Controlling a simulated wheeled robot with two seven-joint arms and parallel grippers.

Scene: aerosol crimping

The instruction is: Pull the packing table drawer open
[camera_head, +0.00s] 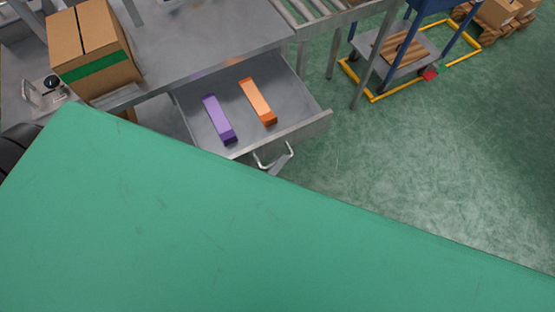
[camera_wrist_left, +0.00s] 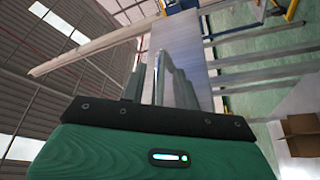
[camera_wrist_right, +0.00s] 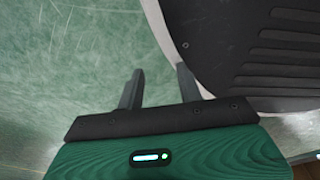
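The packing table (camera_head: 200,45) has its drawer (camera_head: 290,110) standing out, well open, in the head view. A purple block (camera_head: 218,118) and an orange block (camera_head: 258,101) lie inside it. The pale bar handle (camera_head: 289,149) is on the drawer's front; it also shows in the left wrist view as a bent bar (camera_wrist_left: 160,70). My left gripper (camera_head: 279,163) is at the handle, mostly hidden in the head view. In the left wrist view, its fingers (camera_wrist_left: 160,88) stand apart with the bar between them. My right gripper (camera_wrist_right: 158,85) is open and empty.
A cardboard box (camera_head: 95,50) stands on the table's left. A roller conveyor (camera_head: 320,12) adjoins it. A blue-framed cart (camera_head: 395,50) stands within yellow floor rails (camera_head: 380,95). Green floor (camera_head: 430,160) on the right is clear. A large green surface, apparently mine, hides the lower head view.

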